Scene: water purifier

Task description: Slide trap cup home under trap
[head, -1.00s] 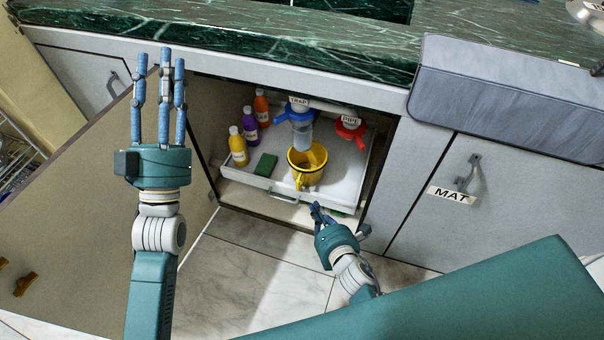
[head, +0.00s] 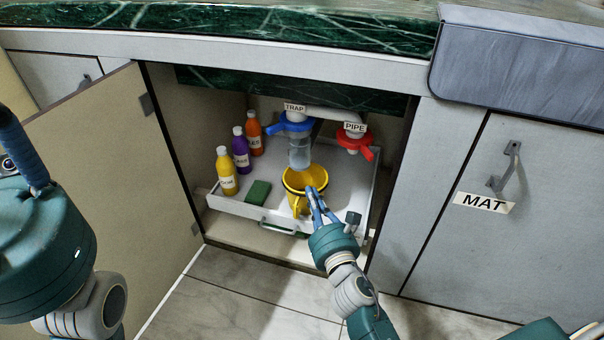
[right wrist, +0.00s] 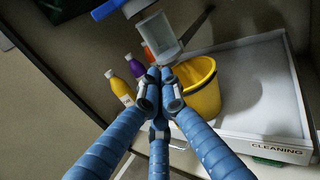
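A clear cup (head: 300,152) hangs below the blue-handled fitting (head: 291,122) labelled TRAP inside the open cabinet. A yellow cup (head: 297,190) with a handle stands on the tray below it. My right gripper (head: 314,191) has its fingertips at the front right of the yellow cup. In the right wrist view its blue fingers (right wrist: 161,88) converge beside the yellow cup (right wrist: 203,88), below the clear cup (right wrist: 156,40); whether they grip anything is unclear. My left gripper (head: 22,150) is cut off at the left edge, its fingertips mostly out of view.
The white tray (head: 235,208) also holds several coloured bottles (head: 241,153) and a green sponge (head: 258,192). A red-handled fitting (head: 358,143) labelled PIPE hangs at right. The cabinet door (head: 110,190) stands open at left. The floor (head: 245,285) in front is clear.

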